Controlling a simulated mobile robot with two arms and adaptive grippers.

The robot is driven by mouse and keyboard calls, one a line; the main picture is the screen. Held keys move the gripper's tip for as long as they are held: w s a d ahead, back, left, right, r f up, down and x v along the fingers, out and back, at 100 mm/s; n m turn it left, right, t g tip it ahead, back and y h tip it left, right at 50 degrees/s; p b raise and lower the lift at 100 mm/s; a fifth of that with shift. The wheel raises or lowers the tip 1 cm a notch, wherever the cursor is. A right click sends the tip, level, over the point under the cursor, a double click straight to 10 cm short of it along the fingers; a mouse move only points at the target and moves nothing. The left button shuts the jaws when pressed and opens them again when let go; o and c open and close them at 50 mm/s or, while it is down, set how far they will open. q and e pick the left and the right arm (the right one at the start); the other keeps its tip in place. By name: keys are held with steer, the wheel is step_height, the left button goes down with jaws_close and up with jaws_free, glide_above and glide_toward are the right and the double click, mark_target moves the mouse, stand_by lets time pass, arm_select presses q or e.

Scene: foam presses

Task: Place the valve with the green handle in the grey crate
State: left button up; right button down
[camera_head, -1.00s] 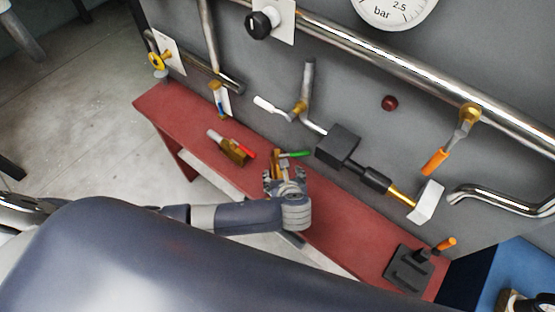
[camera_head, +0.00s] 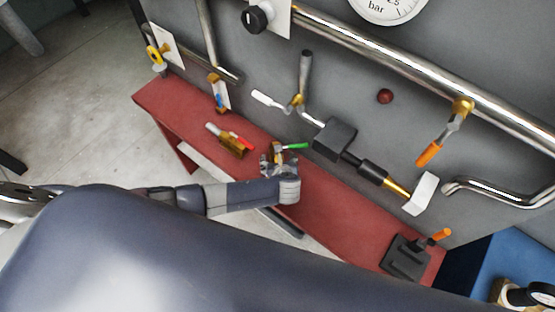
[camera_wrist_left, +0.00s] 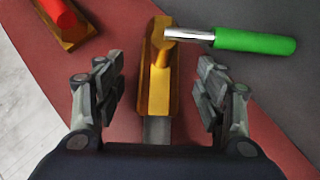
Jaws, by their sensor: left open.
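The valve with the green handle (camera_head: 277,150) lies on the red bench (camera_head: 330,213), near the wall. In the left wrist view its brass body (camera_wrist_left: 159,80) points up the picture, and its green handle (camera_wrist_left: 255,43) sticks out to the right. My left gripper (camera_head: 272,163) is at the valve. In the wrist view the open left gripper (camera_wrist_left: 160,92) has one finger on each side of the lower brass body, with gaps on both sides. The grey crate is not clearly in view. My right gripper is not in view.
A valve with a red handle (camera_head: 230,139) lies on the bench to the left. A dark block with an orange handle (camera_head: 407,256) stands at the bench's right end. Pipes and a black-bodied fitting (camera_head: 334,139) are on the grey wall behind. A blue surface (camera_head: 515,262) is at the right.

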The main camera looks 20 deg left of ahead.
arm_select(q)
steer(key=shift+w+a+f, duration=0.15)
steer(key=shift+w+f, duration=0.2)
steer(key=shift+f, duration=0.05)
steer(key=shift+c, duration=0.2)
steer(key=c, duration=1.4)
steer(key=shift+r, duration=0.1)
jaws_close()
steer(key=shift+r, duration=0.1)
